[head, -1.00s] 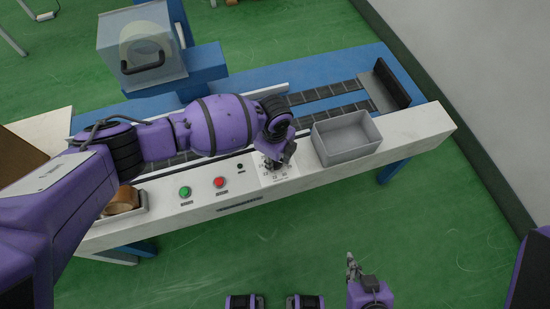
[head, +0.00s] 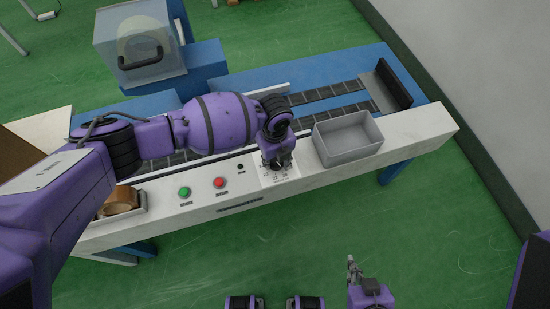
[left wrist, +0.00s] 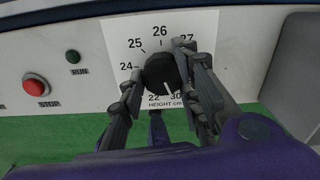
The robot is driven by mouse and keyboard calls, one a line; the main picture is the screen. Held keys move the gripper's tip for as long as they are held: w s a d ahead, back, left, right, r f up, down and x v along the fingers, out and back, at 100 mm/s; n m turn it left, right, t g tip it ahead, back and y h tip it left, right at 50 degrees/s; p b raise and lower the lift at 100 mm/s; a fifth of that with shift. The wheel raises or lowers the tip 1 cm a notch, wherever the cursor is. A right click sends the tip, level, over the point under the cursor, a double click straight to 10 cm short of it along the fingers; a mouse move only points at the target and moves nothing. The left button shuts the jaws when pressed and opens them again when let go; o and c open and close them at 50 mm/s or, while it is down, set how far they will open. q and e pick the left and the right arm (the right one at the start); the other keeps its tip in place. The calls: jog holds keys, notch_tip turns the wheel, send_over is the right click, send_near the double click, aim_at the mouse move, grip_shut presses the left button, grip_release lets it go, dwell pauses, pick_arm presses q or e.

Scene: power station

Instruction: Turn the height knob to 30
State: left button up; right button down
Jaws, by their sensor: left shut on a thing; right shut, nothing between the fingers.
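The black height knob (left wrist: 160,72) sits on a white dial plate (left wrist: 111,30) marked HEIGHT cm. Its white pointer line points down and slightly right, at or close to the 30 mark. The 22 mark is just left of it; 24 to 27 run around the top, and the marks on the right are hidden by a finger. My left gripper (left wrist: 163,80) is shut on the knob, one finger on each side; it also shows in the head view (head: 279,161). My right gripper (head: 353,268) is shut and empty, over the green floor.
A red STOP button (left wrist: 36,87) and a dark RUN indicator (left wrist: 72,56) lie left of the dial. A green button (head: 184,191) is further left. A grey bin (head: 347,140) stands close right of the dial. A tape roll (head: 121,201) sits at the panel's left end.

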aim_at(274, 163)
pick_arm(q)
jog(key=shift+s+a+f, duration=0.1)
jog(key=shift+s+f, duration=0.15)
jog(key=shift+s, duration=0.1)
jog(key=o, duration=1.1)
jog(key=shift+w+r, duration=0.1)
jog(key=shift+r, duration=0.1)
jog(key=shift+w+r, duration=0.1)
jog(key=shift+r, duration=0.15)
notch_tip(274, 163, up, 11)
jog(key=shift+r, duration=0.15)
